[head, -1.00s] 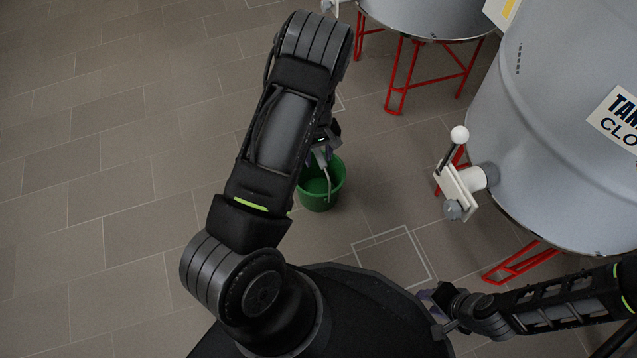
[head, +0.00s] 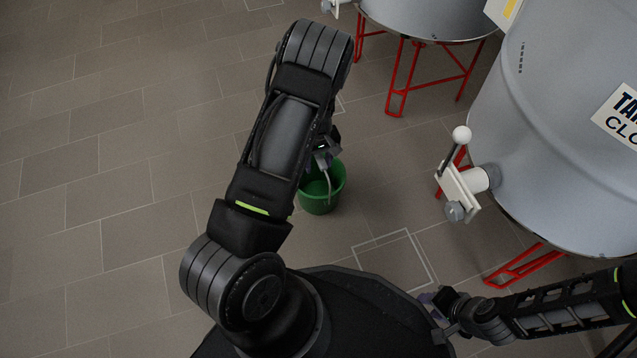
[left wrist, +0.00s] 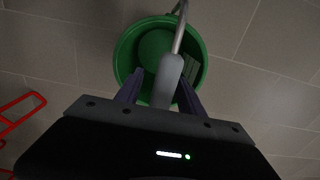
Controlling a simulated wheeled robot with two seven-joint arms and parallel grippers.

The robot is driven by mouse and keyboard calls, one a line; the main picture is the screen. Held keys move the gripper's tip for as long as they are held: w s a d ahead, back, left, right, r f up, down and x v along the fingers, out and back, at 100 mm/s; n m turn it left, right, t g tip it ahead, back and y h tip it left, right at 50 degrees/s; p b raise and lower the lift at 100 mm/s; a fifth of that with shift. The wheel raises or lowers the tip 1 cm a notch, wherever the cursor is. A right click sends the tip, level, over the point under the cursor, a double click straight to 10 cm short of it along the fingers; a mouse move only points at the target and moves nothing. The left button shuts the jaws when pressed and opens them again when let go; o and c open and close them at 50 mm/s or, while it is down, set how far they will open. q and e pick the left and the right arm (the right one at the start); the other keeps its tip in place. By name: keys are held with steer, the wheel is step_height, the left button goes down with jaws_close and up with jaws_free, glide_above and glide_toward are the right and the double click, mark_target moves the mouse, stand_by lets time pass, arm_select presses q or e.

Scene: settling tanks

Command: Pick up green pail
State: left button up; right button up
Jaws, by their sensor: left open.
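The green pail (head: 327,199) stands on the tiled floor, partly hidden behind my left arm in the head view. In the left wrist view the green pail (left wrist: 124,58) is seen from above, with its handle (left wrist: 177,38) raised across the opening. My left gripper (left wrist: 158,85) is open above the pail, its two purple fingers on either side of the handle's grey grip (left wrist: 168,78). I cannot tell whether the fingers touch the grip. My right gripper (head: 432,304) is at the lower right of the head view, away from the pail; its fingers are too small to read.
A large grey tank (head: 545,130) on red legs (head: 525,265) stands at the right, with a white valve (head: 462,185) sticking out toward the pail's side. Another tank (head: 430,15) on red legs stands behind. A white outlined square (head: 395,258) marks the floor. The floor at left is clear.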

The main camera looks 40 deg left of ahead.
arm_select(q)
steer(key=shift+f, duration=0.25)
steer(key=shift+c, duration=0.4)
jaws_close()
stand_by(1.2)
